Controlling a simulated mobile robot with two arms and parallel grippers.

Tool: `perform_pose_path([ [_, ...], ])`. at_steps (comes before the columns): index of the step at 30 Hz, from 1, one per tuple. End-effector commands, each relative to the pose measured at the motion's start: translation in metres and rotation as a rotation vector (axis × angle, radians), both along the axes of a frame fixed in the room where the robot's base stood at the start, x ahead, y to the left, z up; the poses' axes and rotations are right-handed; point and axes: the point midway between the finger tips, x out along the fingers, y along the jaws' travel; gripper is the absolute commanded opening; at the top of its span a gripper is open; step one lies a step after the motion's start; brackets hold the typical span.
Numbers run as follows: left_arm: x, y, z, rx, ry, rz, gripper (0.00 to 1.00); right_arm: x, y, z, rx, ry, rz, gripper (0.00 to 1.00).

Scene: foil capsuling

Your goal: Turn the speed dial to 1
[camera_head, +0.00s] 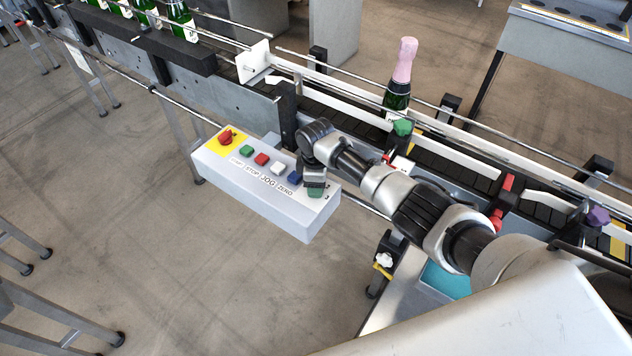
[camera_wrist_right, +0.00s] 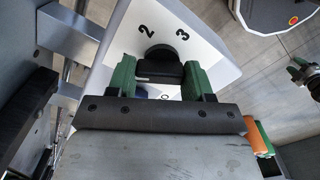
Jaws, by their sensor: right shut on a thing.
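The speed dial (camera_wrist_right: 160,60) is a black round knob on the white control box (camera_head: 306,222). In the right wrist view it sits between the two green fingers of my right gripper (camera_wrist_right: 160,76). The gripper is shut on it. The printed marks 2 and 3 show beyond the dial, and part of another mark shows under the fingers. I cannot tell which mark the dial points to. In the head view my right gripper (camera_head: 316,190) reaches down to the right end of the box and hides the dial. My left gripper is not in view.
On the box, a red emergency stop (camera_head: 226,137) and green, red, white and blue buttons (camera_head: 294,177) line up left of my gripper. Behind runs a conveyor with rails and a pink-foiled bottle (camera_head: 402,75). Several green bottles stand at upper left. The floor in front is free.

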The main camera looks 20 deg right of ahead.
Motion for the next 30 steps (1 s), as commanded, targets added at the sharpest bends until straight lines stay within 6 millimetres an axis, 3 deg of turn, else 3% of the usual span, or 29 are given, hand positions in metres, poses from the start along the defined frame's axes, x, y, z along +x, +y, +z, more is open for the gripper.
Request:
perform_pose_path([
  [11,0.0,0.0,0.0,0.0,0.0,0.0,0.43,0.002,0.0,0.002,0.003,-0.004,0.004,0.27],
  [12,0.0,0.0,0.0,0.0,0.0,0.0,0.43,0.002,0.0,0.002,0.003,-0.004,0.003,0.54],
  [17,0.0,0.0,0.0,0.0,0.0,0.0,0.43,0.001,0.0,0.002,0.002,-0.004,0.003,0.77],
  [26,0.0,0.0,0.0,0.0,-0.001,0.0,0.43,0.001,0.0,0.003,0.001,-0.001,0.003,0.77],
  [30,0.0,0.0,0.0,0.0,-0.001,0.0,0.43,0.001,0.0,0.019,0.002,-0.005,0.006,0.77],
])
